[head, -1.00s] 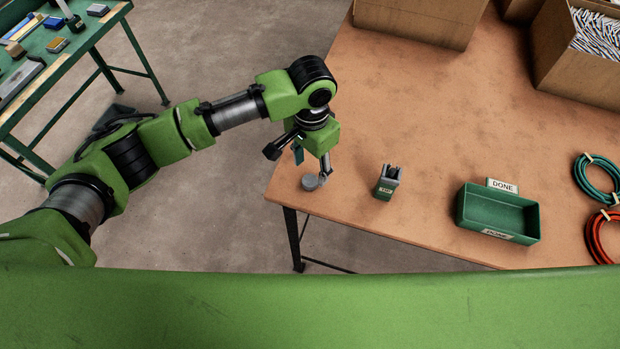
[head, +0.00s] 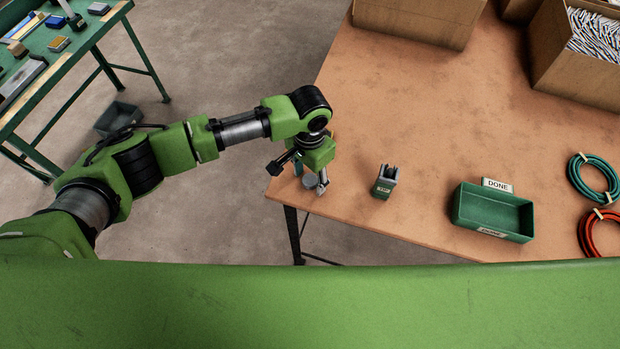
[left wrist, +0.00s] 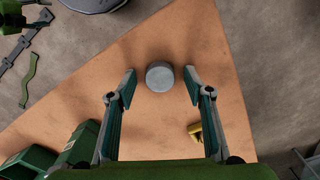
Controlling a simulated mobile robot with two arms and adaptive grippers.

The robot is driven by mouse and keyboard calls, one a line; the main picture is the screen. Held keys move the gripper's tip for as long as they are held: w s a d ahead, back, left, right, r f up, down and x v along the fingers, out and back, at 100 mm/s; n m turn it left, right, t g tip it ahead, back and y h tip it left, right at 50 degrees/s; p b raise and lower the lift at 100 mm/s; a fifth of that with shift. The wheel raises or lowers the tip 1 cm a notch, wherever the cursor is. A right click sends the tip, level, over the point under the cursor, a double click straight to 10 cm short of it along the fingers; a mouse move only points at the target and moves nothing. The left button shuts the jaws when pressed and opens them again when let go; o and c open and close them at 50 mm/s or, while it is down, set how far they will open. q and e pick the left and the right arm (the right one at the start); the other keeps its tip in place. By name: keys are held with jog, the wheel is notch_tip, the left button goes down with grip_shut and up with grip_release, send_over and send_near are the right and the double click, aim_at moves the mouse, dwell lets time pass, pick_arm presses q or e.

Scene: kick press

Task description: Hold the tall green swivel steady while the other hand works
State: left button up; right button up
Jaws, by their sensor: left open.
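My left gripper (head: 311,178) is open at the near left corner of the brown table. In the left wrist view the open fingers (left wrist: 160,85) stand either side of a short grey round piece (left wrist: 159,76), with a gap on both sides. In the head view the grey piece (head: 311,183) is partly covered by a finger. A small upright green block (head: 384,187) with a grey forked top and a label stands to the right of the gripper. I cannot tell which of these is the tall green swivel. My right gripper is out of view.
Cardboard boxes (head: 420,20) stand at the back. A small yellow object (left wrist: 195,130) lies by one finger. The table's middle is clear.

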pick_arm(q)
jog(key=c, duration=1)
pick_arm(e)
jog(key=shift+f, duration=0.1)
pick_arm(q)
jog(key=shift+r+b, duration=0.5)
jog(key=shift+r, duration=0.05)
jog(key=s+r+b, duration=0.1)
jog(key=s+r, duration=0.3)
jog(key=s+r+b, duration=0.1)
jog(key=s+r, duration=0.3)
jog(key=s, duration=0.1)
jog(key=s+d+r+b, duration=0.1)
jog(key=s+r+b, duration=0.1)
jog(key=s+r, duration=0.2)
jog(key=shift+s, duration=0.5)
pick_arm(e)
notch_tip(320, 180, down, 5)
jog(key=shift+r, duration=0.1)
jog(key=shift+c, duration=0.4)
